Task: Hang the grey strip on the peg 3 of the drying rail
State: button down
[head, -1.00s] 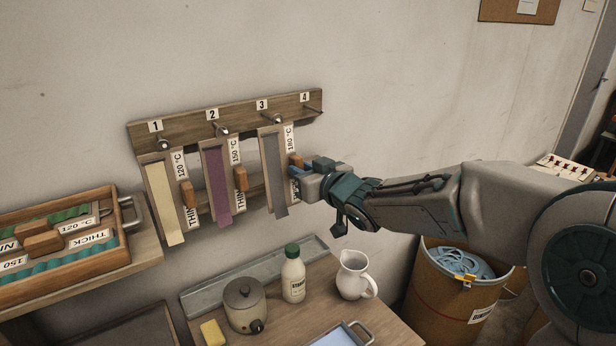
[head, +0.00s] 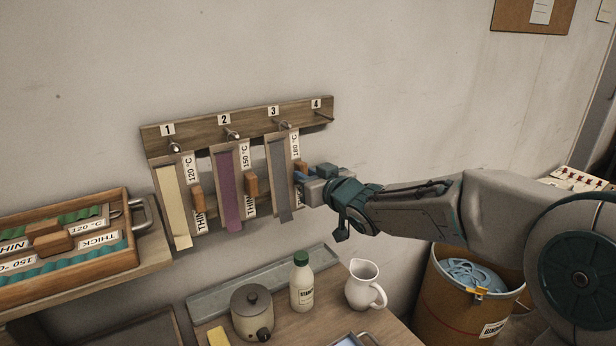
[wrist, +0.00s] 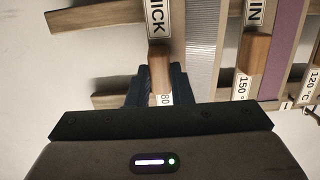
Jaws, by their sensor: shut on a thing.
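The grey strip (head: 278,182) is mounted on a board labelled 180 °C with a small wooden handle block. Its top is at peg 3 (head: 284,125) of the drying rail (head: 245,121). Whether the peg passes through the board's hole is too small to tell. My gripper (head: 304,177) is shut on the board's wooden handle, from the right. In the wrist view the handle (wrist: 159,72) sits between the dark fingers, with the grey strip (wrist: 202,50) beside it. The label reading THICK is partly visible there.
A yellow strip (head: 173,205) hangs at peg 1 and a purple strip (head: 228,185) at peg 2. Peg 4 (head: 324,116) is bare. Below stand a lidded pot (head: 251,312), a bottle (head: 301,283) and a white jug (head: 364,287). A wooden tray (head: 137,248) is at left.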

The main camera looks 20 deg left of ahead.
jog(key=c, duration=1.2)
grip_release()
jog(key=shift+d, duration=0.1)
jog(key=p+v, duration=0.2)
jog(key=v, duration=1.2)
jog(key=s+d+f+m+h, duration=0.1)
jog(key=d+f+m+h, duration=0.25)
jog(key=d+h, duration=0.45)
jog(key=s+d+f+m+h, duration=0.1)
jog(key=d+f+m+h, duration=0.3)
jog(key=d, duration=0.8)
jog(key=s+d+f+m+g, duration=0.1)
jog(key=s+f+g, duration=0.1)
jog(key=s, duration=0.3)
jog(key=s+d+f+g, duration=0.2)
jog(key=s+g, duration=0.1)
jog(key=s, duration=0.3)
jog(key=s+d+f+m+g, duration=0.1)
jog(key=s+d+f+g, duration=0.1)
jog(key=s, duration=0.4)
jog(key=shift+m+g+h, duration=0.3)
jog(key=shift+m+g, duration=0.05)
jog(key=shift+g, duration=0.05)
